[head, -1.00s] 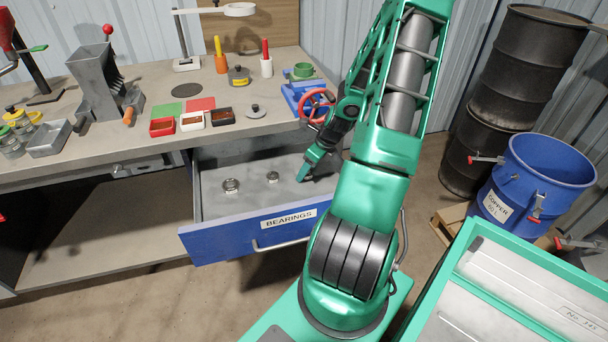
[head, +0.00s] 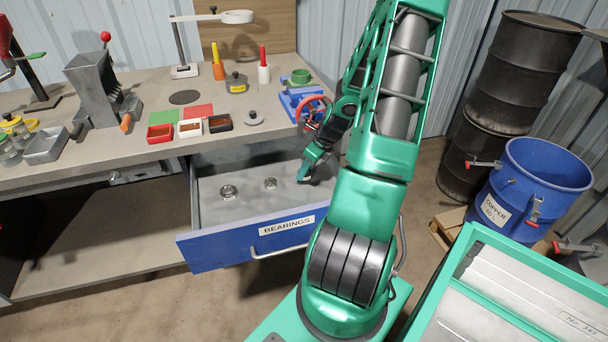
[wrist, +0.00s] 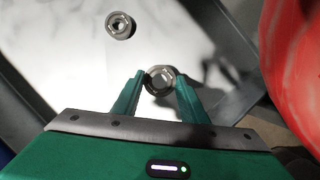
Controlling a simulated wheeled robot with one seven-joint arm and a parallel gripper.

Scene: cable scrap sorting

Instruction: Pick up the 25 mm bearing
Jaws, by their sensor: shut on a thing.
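My gripper (wrist: 161,82) is shut on a metal ring bearing (wrist: 161,69), with one fingertip on each side of it. In the head view my gripper (head: 306,179) is low inside the right part of the open drawer, and the held bearing cannot be made out there. A second bearing (wrist: 120,25) lies apart on the drawer floor, up and left in the wrist view; it seems to be the middle one (head: 270,184) in the head view. A larger-looking bearing (head: 228,192) lies further left. I cannot read any bearing's size.
The blue drawer (head: 200,254) labelled BEARINGS stands open below the workbench (head: 120,160), its walls around my gripper. A red handwheel (head: 312,110) on a blue vise is close above. A blue copper drum (head: 540,190) stands at right.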

